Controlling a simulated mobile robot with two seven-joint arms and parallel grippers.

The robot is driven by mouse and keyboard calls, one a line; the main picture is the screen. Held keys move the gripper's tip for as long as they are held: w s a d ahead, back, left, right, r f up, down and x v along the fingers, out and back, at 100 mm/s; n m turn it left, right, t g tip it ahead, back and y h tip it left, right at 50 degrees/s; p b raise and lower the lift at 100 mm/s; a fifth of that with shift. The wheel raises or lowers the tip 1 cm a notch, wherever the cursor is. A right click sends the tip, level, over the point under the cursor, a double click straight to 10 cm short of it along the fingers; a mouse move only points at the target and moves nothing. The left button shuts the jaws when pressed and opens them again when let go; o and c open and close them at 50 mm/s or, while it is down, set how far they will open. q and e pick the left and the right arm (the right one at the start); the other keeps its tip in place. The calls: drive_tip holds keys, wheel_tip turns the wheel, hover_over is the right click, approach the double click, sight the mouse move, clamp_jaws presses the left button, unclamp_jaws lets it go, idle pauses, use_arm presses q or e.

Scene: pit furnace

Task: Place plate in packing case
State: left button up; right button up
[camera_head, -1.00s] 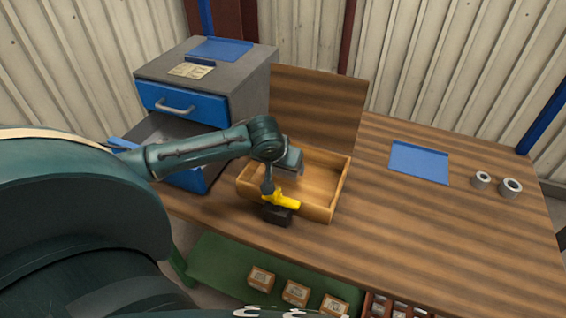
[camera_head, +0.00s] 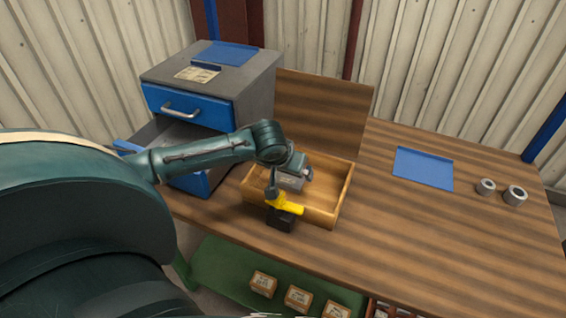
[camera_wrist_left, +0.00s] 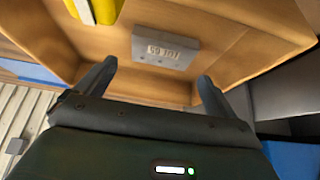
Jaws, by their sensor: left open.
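The packing case (camera_head: 325,218) is an open wooden box on the bench with its lid raised behind it. The plate (camera_head: 290,183) is a small grey block inside the case. My left gripper (camera_head: 305,176) is over the case, close to the plate. In the left wrist view my left gripper's fingers (camera_wrist_left: 157,69) are spread wide with the plate beyond their tips, not clamped. My right gripper does not show.
A yellow and black tool (camera_head: 285,209) stands at the case's front wall. A grey cabinet (camera_head: 255,80) with blue drawers, one pulled out, is at the left. A blue tray (camera_head: 423,168) and two metal rings (camera_head: 486,187) lie at the right. Bench between is clear.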

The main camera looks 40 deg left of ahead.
use_arm(q)
drive_tip(key=v, duration=1.2)
drive_tip(key=shift+r, duration=0.2)
drive_tip(key=shift+s+f, duration=0.1)
